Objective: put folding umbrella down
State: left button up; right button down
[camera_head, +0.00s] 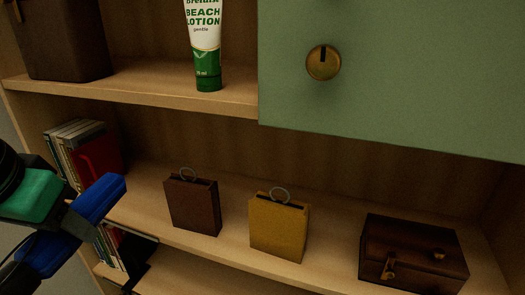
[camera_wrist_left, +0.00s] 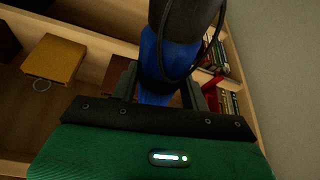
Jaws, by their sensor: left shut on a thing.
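The folding umbrella (camera_head: 103,196) is blue, and in the left wrist view (camera_wrist_left: 178,65) it also has a black end with a thin cord loop. My left gripper (camera_head: 73,223), with its green housing, is shut on it at the lower left of the head view. The umbrella is tilted and held in front of the shelf unit, left of the bags. In the wrist view the umbrella lies between the dark fingers and hides part of the shelves. I cannot tell whether it touches a shelf. My right gripper is not in view.
A brown bag (camera_head: 192,204), a yellow bag (camera_head: 279,228) and a dark wooden box (camera_head: 413,252) stand on the middle shelf (camera_head: 231,187). Books (camera_head: 92,157) stand at its left end. A lotion tube (camera_head: 206,55) is above. A green door (camera_head: 410,75) covers the upper right.

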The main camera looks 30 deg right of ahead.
pick_arm(q)
jog(key=w+a+f+n, duration=0.1)
jog(key=a+f, duration=0.2)
jog(key=f, duration=0.7)
jog(key=w+a+f+n, duration=0.1)
jog(key=a+f, duration=0.3)
jog(key=f, duration=0.6)
jog(key=w+a+f+n+y, duration=0.1)
jog(key=w+a+f, duration=0.2)
jog(key=f, duration=0.8)
jog(key=shift+w+a+t, duration=0.2)
jog(key=shift+a+t, duration=0.1)
jog(key=shift+a, duration=0.35)
